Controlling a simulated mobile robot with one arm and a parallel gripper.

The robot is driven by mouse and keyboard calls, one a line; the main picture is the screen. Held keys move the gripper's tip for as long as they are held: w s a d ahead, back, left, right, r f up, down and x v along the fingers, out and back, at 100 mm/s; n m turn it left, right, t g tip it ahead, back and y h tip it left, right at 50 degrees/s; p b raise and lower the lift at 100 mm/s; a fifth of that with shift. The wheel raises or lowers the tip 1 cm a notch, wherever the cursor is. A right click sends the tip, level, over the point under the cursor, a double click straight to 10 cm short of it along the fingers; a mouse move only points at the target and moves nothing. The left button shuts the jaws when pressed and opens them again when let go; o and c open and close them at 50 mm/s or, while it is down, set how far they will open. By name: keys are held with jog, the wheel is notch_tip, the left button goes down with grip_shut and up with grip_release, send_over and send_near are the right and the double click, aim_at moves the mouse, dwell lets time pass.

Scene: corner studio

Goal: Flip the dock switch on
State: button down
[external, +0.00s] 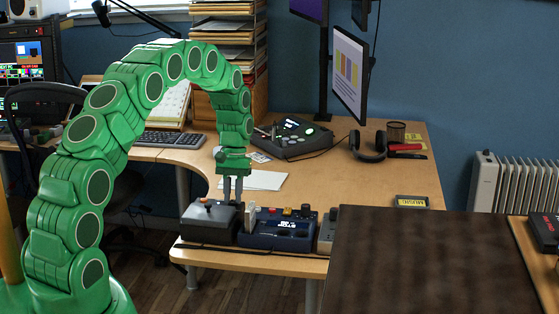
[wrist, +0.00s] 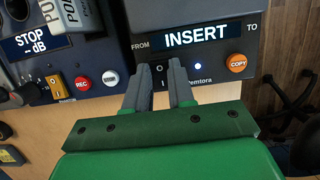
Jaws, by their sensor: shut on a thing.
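The dock is a dark grey box (external: 200,222) at the front edge of the desk. In the wrist view the dock (wrist: 215,20) has a lit screen reading INSERT, an orange COPY button and a glowing blue light. The dock switch (wrist: 160,74), small and dark with O and I marks, shows between my fingertips. My gripper (wrist: 162,68) points down at the dock's front strip with its fingers on either side of the switch, shut on it. In the external view my gripper (external: 233,203) is down at the dock's right part. The fingers hide the switch's sides; its tilt is unclear.
A dark blue device (external: 275,232) with a STOP screen and buttons stands close on the dock's right. Another grey device (external: 327,230) is beyond it. A dark brown surface (external: 425,265) fills the front right. A white sheet (external: 255,180) lies behind the devices.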

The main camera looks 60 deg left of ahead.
jog(key=c, duration=1)
grip_release()
jog(key=shift+o, duration=0.2)
jog(key=shift+r, duration=0.15)
jog(key=v, duration=0.7)
jog(key=shift+r, duration=0.3)
jog(key=shift+w, duration=0.1)
